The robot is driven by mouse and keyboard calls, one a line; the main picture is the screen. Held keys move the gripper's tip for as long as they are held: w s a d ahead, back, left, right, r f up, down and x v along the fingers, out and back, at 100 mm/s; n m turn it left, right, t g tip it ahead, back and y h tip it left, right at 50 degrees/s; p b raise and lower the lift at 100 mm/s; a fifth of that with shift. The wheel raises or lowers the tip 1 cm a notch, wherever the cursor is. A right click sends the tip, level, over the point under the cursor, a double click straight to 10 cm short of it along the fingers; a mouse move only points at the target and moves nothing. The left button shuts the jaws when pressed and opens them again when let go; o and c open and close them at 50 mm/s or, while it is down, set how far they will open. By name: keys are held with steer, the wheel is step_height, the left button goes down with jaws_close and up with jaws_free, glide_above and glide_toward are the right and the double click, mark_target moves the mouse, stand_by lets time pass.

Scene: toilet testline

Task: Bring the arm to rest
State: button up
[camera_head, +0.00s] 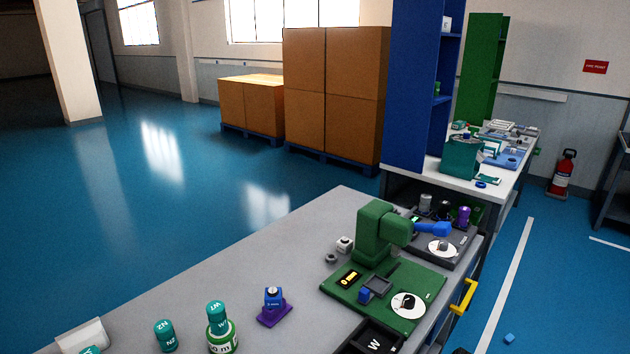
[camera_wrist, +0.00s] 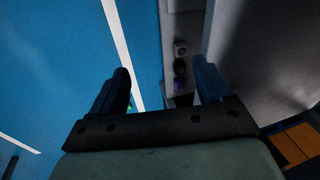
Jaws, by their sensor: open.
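My gripper (camera_wrist: 163,82) shows in the wrist view with its two dark blue fingers spread wide apart. Nothing is between the fingers. Below them in the picture are blue floor, a white floor line and the edge of a grey surface. I cannot make out my gripper in the head view. The long grey bench (camera_head: 230,262) carries a green device (camera_head: 378,232) on a green base.
On the bench stand a blue block on a purple base (camera_head: 274,312), teal cylinders (camera_head: 165,336) and a black tray (camera_head: 372,340). A blue shelf (camera_head: 418,85) rises behind. Stacked cartons (camera_head: 340,95) stand on the open floor. A fire extinguisher (camera_head: 563,174) stands at right.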

steer(key=s+a+f+n+g, duration=0.25)
steer(key=s+a+f, duration=0.4)
steer(key=a, duration=0.35)
steer(key=s+a+f+n+g, duration=0.1)
steer(key=s+a+g, duration=0.1)
steer(key=s+a, duration=0.3)
steer(key=s+a+n+g, duration=0.2)
steer(key=s+a, duration=0.3)
steer(key=s, duration=0.6)
steer(key=s+a+f+n+g+h, duration=0.1)
steer(key=s+a+n+g, duration=0.1)
steer(key=s+a, duration=0.3)
steer(key=s, duration=0.3)
steer(key=shift+s+a+f+g, duration=0.25)
steer(key=shift+a+f+g, duration=0.05)
steer(key=shift+g, duration=0.05)
